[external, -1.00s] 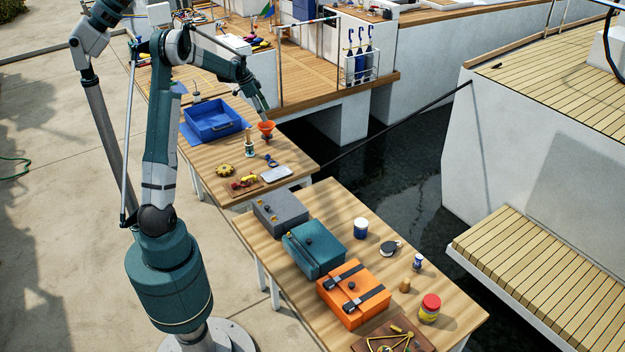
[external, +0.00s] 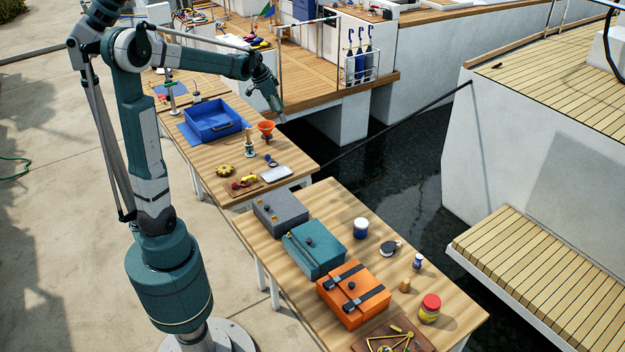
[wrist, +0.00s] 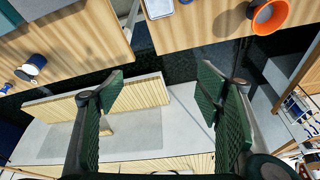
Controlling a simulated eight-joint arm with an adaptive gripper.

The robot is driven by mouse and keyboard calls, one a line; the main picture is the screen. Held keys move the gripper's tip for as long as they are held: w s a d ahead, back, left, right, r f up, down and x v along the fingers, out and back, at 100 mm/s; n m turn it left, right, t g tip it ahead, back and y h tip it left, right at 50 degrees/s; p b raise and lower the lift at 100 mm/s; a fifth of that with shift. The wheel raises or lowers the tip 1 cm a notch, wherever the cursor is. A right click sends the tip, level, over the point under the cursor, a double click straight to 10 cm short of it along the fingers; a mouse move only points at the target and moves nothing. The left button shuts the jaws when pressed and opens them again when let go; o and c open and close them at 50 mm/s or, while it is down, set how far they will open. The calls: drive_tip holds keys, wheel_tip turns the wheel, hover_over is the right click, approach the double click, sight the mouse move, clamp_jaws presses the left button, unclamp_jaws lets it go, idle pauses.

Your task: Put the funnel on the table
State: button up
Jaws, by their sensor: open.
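The orange funnel (external: 266,128) stands upright on the far wooden table (external: 205,160), close to its right edge and to the right of the blue tray. In the wrist view the funnel (wrist: 268,14) shows at the upper right, cut by the frame's top edge, with its wide rim towards the camera. My gripper (external: 281,118) is above and slightly right of the funnel, near the table's water-side edge, and apart from it. In the wrist view the fingers (wrist: 160,90) are wide apart with nothing between them.
The near table (external: 345,205) holds grey, teal (external: 333,262) and orange (external: 375,307) boxes. Dark water (external: 385,165) lies right of the tables.

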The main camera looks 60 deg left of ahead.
drive_tip(key=s+d+r+n+t, duration=0.1)
drive_tip(key=s+d, duration=0.8)
drive_tip(key=d, duration=0.3)
drive_tip(key=s+d+r+n+t, duration=0.1)
drive_tip(key=s+d+r, duration=0.1)
drive_tip(key=s+d, duration=0.85)
drive_tip(key=s+d+f+n+t, duration=0.1)
drive_tip(key=s+d+f, duration=0.3)
drive_tip(key=s+d, duration=0.3)
drive_tip(key=shift+s+d+f+y, duration=0.2)
drive_tip(key=shift+s+y, duration=0.1)
drive_tip(key=shift+s, duration=0.15)
drive_tip(key=shift+f, duration=0.1)
